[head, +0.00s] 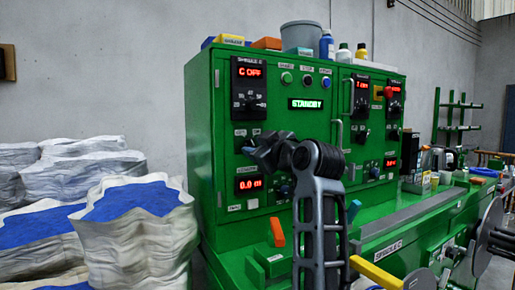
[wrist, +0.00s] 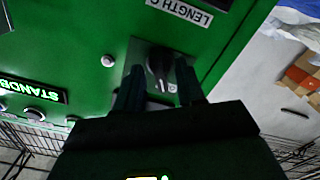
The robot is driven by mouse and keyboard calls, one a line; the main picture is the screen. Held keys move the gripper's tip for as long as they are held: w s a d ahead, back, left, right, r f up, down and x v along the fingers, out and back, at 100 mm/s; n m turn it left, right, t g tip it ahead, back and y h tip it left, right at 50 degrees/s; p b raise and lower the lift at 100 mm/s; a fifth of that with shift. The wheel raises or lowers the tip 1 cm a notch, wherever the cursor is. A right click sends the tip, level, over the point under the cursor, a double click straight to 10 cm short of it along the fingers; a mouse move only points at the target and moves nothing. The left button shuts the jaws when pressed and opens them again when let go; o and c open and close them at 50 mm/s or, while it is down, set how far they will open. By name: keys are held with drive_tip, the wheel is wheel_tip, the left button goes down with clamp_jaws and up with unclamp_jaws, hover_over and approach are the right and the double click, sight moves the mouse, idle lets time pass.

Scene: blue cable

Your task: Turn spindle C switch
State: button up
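The spindle C panel's display (head: 249,72) reads "C OFF" on the green cabinet in the head view. The switch below it sits on a dark plate (head: 240,140), mostly hidden by my gripper (head: 256,148). In the wrist view, which is upside down, the black switch knob (wrist: 158,64) shows on its plate. My gripper's two fingers (wrist: 158,88) are apart, one to each side of the knob in the picture. I cannot tell whether either finger touches the knob.
A "LENGTH C" label (wrist: 180,11) lies near the switch. The "0.0 m" display (head: 248,183) is below it. A green "STANDBY" screen (head: 306,104) is to the right. White sacks (head: 137,225) stand left of the cabinet.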

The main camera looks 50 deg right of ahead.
clamp_jaws()
idle(0.5)
drive_tip(key=m+p, duration=0.3)
drive_tip(key=m, duration=0.2)
drive_tip(key=shift+r+m, duration=0.1)
drive_tip(key=shift+m, duration=0.3)
drive_tip(key=m+p, duration=0.3)
drive_tip(key=m, duration=0.3)
idle(0.4)
unclamp_jaws()
drive_tip(key=shift+s, duration=0.1)
